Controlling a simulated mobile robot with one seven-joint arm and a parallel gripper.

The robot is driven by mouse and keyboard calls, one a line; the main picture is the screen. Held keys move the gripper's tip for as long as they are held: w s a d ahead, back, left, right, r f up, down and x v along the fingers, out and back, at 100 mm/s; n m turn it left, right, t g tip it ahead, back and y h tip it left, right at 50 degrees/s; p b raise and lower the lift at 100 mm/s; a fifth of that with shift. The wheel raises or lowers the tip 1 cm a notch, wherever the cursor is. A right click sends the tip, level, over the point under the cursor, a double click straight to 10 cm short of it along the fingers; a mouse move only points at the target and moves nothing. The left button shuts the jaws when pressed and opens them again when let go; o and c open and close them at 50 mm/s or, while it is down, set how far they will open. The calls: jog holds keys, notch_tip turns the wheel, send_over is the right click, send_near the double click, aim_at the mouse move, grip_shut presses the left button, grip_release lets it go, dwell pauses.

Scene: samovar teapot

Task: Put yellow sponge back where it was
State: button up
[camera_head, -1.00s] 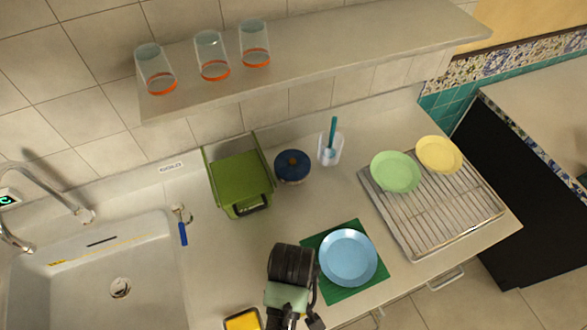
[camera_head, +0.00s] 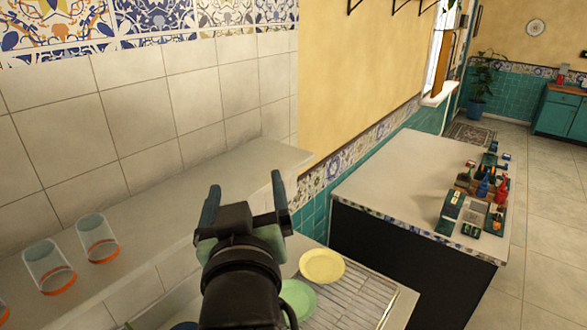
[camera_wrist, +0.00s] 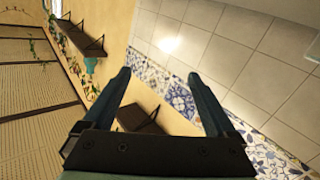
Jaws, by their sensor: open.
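My gripper (camera_head: 245,196) is raised in front of the tiled wall, above the drying rack. Its two fingers are apart with nothing between them. In the wrist view my gripper (camera_wrist: 159,77) is also open and empty, pointing at the upper wall. The yellow sponge is not in view in either current picture.
A grey shelf (camera_head: 150,215) with orange-banded glasses (camera_head: 98,238) runs along the wall at left. Below my gripper are a yellow plate (camera_head: 322,266), a green plate (camera_head: 298,300) and a wire drying rack (camera_head: 355,305). A counter (camera_head: 400,180) with small items stands at right.

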jog(key=s+d+r+m+t, duration=0.1)
jog(key=s+d+r+t, duration=0.1)
jog(key=r, duration=0.6)
jog(key=s+d+r+m+t+h, duration=0.1)
jog(key=s+d+r+t, duration=0.1)
jog(key=s+r+t, duration=0.2)
jog(key=s+d+r+m+t+h, duration=0.1)
jog(key=s+d+r+t, duration=0.1)
jog(key=s+r, duration=0.5)
notch_tip(320, 180, up, 7)
jog(key=shift+s+f+m+t, duration=0.15)
jog(key=shift+m+t, duration=0.25)
jog(key=shift+t, duration=0.4)
jog(key=shift+d, duration=0.1)
